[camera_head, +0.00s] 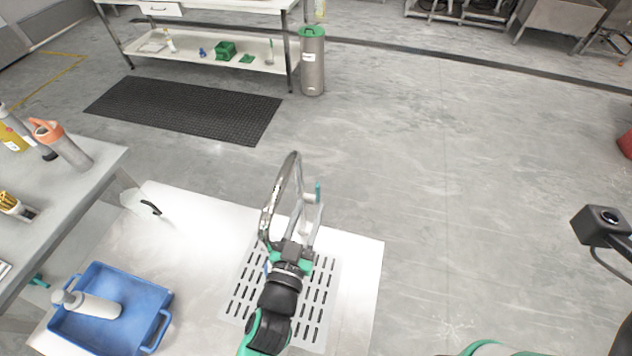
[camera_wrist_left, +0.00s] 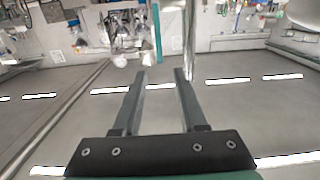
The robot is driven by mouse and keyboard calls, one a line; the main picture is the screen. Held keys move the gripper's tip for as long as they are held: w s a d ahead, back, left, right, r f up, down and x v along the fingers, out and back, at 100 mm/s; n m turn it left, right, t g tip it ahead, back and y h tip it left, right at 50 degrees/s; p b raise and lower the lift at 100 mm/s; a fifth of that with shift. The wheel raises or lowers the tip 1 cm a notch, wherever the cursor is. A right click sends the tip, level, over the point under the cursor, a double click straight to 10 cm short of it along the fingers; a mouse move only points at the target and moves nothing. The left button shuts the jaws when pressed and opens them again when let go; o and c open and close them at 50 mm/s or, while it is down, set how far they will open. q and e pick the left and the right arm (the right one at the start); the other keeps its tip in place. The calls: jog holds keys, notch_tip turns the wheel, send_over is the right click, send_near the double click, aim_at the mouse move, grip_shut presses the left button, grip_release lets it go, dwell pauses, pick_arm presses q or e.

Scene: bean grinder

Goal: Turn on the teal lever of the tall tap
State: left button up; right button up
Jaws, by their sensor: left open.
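The tall tap (camera_head: 294,168) is a thin metal arch rising over the slotted sink plate in the head view. Its teal lever (camera_head: 318,190) sticks up on the right side of the tap. In the left wrist view the teal lever (camera_wrist_left: 157,32) stands upright, beyond the gap between the fingertips, and the metal tap pipe (camera_wrist_left: 188,40) is just right of it. My left gripper (camera_head: 293,222) is open and empty, close to the tap, and partly hides its lower part. Its two fingers (camera_wrist_left: 161,76) show apart, with no visible contact on the lever. My right gripper's fingers are not visible.
A blue tray (camera_head: 163,303) holding a white bottle (camera_head: 97,305) sits left of the slotted plate (camera_head: 325,290). A grey side table (camera_head: 75,185) with bottles is at the left. Open floor lies beyond the tap and to its right.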

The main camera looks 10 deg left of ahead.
aim_at(316, 188)
pick_arm(q)
jog(key=w, duration=0.2)
jog(key=w+b, duration=0.1)
jog(key=w, duration=0.2)
jog(key=w+d, duration=0.1)
jog(key=w, duration=0.2)
jog(key=shift+b, duration=0.3)
jog(key=shift+s, duration=0.1)
grip_shut()
dwell(0.7)
